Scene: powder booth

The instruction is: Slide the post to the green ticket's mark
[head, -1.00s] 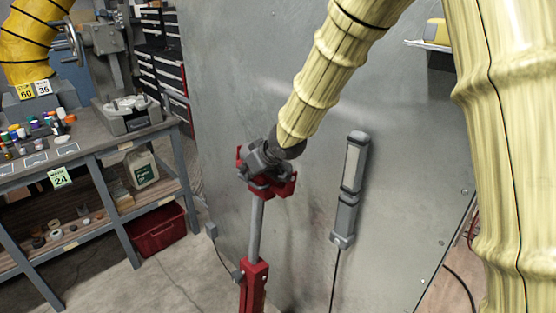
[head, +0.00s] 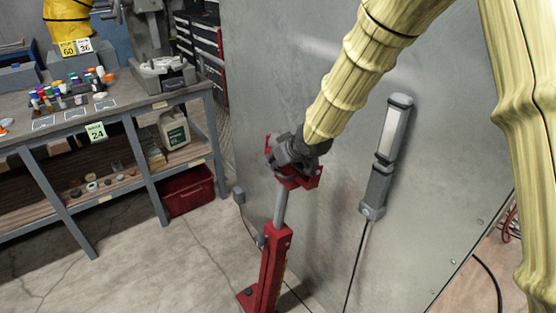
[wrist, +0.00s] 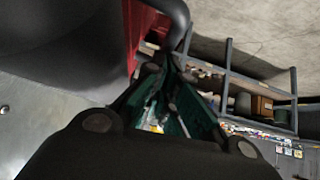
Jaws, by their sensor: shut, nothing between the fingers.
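The post is a red stand (head: 272,262) with a grey tube (head: 281,208) and a red forked head (head: 305,180). It stands upright on the concrete floor before a grey metal panel. My dark gripper (head: 283,156) is at the head, and I cannot tell if it touches. It is shut with nothing in it. In the wrist view my gripper (wrist: 168,68) has a red part (wrist: 145,30) close beside its tips. The green ticket (head: 96,132), reading 24, hangs on the bench's front edge at left. I cannot make out a floor mark for it.
A workbench (head: 130,108) with bottles and a lower shelf stands at left. A red bin (head: 188,192) sits under it. Yellow (head: 68,49) and white (head: 84,46) tickets show behind. A lamp (head: 387,157) with a cable is on the panel. Floor between bench and post is clear.

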